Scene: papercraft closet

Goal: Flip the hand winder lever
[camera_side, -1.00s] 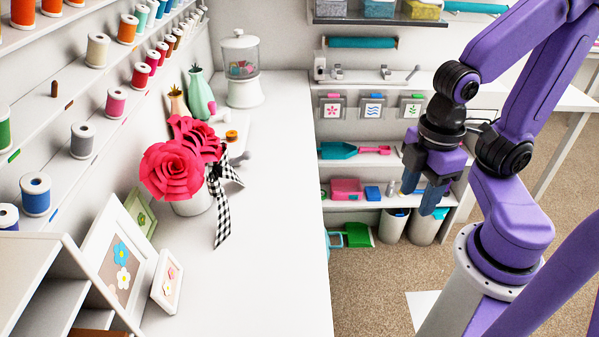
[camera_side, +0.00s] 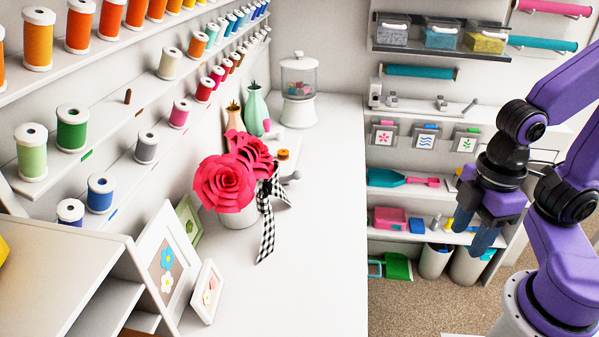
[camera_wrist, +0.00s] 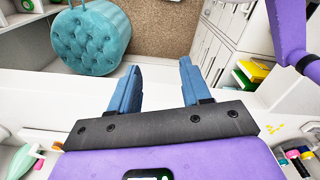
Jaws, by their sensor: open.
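What looks like the hand winder is a small white device on the white table, partly hidden behind the red paper flowers (camera_side: 226,182). An orange spool (camera_side: 283,155) shows at its top. A grey lever with a rounded end (camera_side: 291,177) sticks out to the right, just above the checkered ribbon. My gripper (camera_side: 474,229) is open and empty, pointing down, well right of the table and apart from the winder.
The flower pot with its checkered ribbon (camera_side: 266,230) stands in front of the winder. Vases (camera_side: 255,110) and a glass-topped jar (camera_side: 299,90) stand behind. Picture frames (camera_side: 207,290) are at the near left. The table's right half (camera_side: 325,230) is clear.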

